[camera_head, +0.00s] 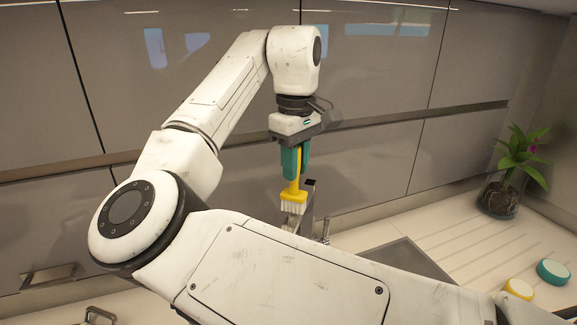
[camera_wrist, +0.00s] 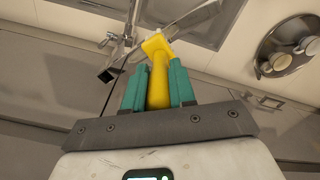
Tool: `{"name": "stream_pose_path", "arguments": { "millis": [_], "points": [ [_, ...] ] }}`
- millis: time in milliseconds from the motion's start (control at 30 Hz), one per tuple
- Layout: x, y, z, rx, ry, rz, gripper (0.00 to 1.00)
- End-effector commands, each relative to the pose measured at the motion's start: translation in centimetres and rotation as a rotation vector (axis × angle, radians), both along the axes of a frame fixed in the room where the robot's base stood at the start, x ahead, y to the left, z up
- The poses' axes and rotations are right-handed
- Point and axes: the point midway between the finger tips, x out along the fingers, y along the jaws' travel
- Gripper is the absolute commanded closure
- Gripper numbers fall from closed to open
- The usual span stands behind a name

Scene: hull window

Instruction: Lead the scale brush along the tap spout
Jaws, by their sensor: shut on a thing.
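My gripper (camera_head: 295,164) has teal fingers and is shut on the yellow handle of the scale brush (camera_head: 293,190). The brush hangs upright below the fingers, its white bristles (camera_head: 293,206) pointing down. In the wrist view the yellow handle (camera_wrist: 158,84) sits between both fingers, and its bristles are hidden. The grey metal tap (camera_head: 309,204) stands right beside the bristles in the head view, partly hidden by the brush and my arm. In the wrist view the spout (camera_wrist: 194,18) runs up and right from the brush head. I cannot tell whether the bristles touch it.
A sink (camera_head: 408,258) lies right of the tap, partly behind my arm. A yellow sponge (camera_head: 519,289) and a teal one (camera_head: 553,271) lie on the counter, with a potted plant (camera_head: 500,197) behind. A round tray (camera_wrist: 266,58) with cups shows in the wrist view.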

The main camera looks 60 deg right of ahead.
Motion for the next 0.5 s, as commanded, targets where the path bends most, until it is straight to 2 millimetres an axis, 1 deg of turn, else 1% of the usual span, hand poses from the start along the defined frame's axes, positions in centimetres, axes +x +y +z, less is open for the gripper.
{"name": "stream_pose_path", "arguments": {
  "millis": [33,300,500],
  "points": [
    [0.2,-1.0,-0.1,0.0,0.002,-0.002,1.0],
    [1.5,-5.7,0.0,-0.001,0.002,-0.002,1.0],
    [2.4,-8.2,0.0,0.0,0.0,0.0,1.0]
  ]
}}
